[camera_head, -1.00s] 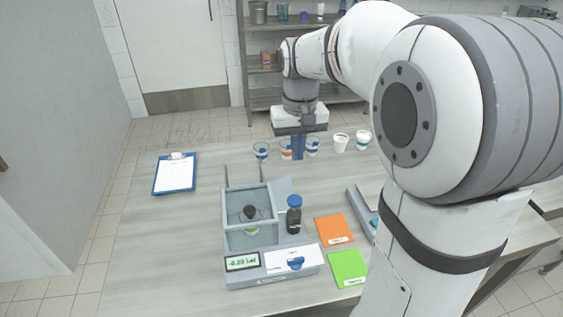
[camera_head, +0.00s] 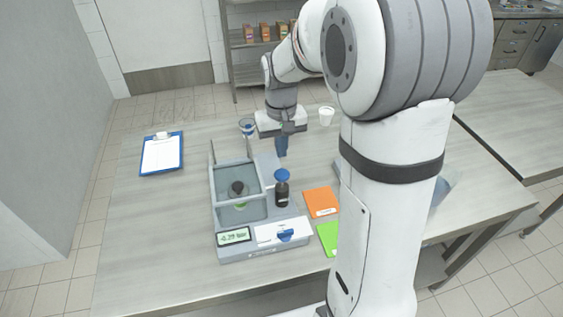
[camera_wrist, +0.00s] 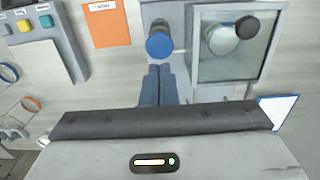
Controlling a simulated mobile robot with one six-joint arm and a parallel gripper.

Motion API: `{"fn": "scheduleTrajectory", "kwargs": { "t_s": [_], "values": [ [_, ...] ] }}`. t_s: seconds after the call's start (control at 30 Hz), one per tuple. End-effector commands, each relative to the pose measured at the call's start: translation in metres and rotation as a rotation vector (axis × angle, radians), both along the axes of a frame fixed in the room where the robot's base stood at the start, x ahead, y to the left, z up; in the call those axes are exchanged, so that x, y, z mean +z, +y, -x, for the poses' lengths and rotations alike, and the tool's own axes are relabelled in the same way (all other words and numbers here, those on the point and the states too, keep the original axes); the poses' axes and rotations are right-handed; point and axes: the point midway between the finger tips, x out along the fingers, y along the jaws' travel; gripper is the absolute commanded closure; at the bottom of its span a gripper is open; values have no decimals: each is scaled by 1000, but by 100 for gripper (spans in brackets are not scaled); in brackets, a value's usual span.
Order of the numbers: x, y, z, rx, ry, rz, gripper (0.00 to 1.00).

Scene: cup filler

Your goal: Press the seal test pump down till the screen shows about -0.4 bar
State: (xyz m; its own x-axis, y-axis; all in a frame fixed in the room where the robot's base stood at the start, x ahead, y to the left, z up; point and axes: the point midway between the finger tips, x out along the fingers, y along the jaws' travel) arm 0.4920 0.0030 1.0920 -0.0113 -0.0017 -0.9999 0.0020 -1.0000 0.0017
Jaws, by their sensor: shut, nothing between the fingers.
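The seal test pump (camera_head: 282,192) is a dark upright cylinder with a blue knob, right of the clear test chamber (camera_head: 239,208). The knob also shows in the wrist view (camera_wrist: 160,46). The screen (camera_head: 234,236) glows green; its small digits look like about -0.29 bar. A dark-lidded cup with green (camera_head: 238,190) is inside the chamber. My gripper (camera_head: 281,154) points down behind the pump, its blue fingers shut and empty. In the wrist view the fingertips (camera_wrist: 159,67) lie close to the knob's edge; in the head view they are apart from it.
An orange card (camera_head: 320,202) and a green card (camera_head: 328,238) lie right of the tester. A clipboard (camera_head: 161,155) lies at the left. Cups, one of them white (camera_head: 326,116), stand at the back.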

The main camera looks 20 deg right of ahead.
Motion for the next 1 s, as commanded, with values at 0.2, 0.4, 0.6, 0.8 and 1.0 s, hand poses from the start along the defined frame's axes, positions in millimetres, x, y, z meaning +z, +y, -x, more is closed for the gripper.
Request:
{"fn": "scheduleTrajectory", "kwargs": {
  "t_s": [0.2, 0.4, 0.6, 0.8, 1.0],
  "values": [
    [-39, 0, 1, -1, 4, 0, 100],
    [-57, -1, 1, -1, 2, 0, 100],
    [-61, -1, 0, -1, -1, 0, 100],
    [-61, -1, 0, -2, -1, 0, 100],
    [-78, -1, 1, -2, 1, 0, 100]
  ]
}}
